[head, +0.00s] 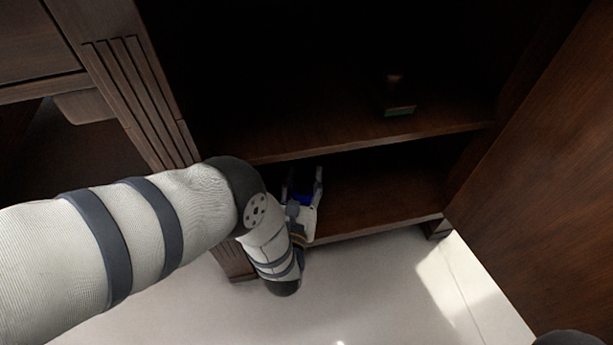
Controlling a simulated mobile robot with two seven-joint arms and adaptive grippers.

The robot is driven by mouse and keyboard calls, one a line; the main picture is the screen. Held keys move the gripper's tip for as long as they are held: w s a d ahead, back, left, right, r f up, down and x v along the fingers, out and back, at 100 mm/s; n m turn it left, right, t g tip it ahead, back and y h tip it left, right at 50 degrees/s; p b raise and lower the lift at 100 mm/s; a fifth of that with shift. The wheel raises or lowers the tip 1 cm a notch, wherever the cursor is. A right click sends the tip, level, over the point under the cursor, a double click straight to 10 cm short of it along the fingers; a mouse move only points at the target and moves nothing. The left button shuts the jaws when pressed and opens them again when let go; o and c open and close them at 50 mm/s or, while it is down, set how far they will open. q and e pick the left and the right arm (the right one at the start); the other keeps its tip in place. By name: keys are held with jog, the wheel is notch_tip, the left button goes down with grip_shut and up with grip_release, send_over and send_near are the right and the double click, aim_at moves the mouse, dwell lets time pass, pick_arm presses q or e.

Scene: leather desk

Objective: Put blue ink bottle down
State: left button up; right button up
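The blue ink bottle (303,199) shows as a small blue patch between the fingers of my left gripper (304,178), in the lower compartment of the cabinet. The two fingers stand apart, one on each side of it, and point into the compartment. I cannot tell whether they press on the bottle or are clear of it. The gripper's body hides most of the bottle, and I cannot see whether its base touches the lower shelf (385,200). My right gripper is not in view.
A small dark item with a green strip (399,110) stands on the upper shelf (300,139). The open cabinet door (545,170) stands at the right. A fluted post (130,90) borders the left side. The lower shelf is bare right of my gripper.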

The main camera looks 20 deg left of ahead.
pick_arm(q)
jog(key=shift+o, duration=0.9)
jog(key=shift+r, duration=0.1)
jog(key=shift+s+d+r, duration=0.1)
jog(key=shift+s, duration=0.15)
jog(key=p+v, duration=0.3)
jog(key=v, duration=0.8)
jog(key=shift+p, duration=0.4)
jog(key=shift+s, duration=0.15)
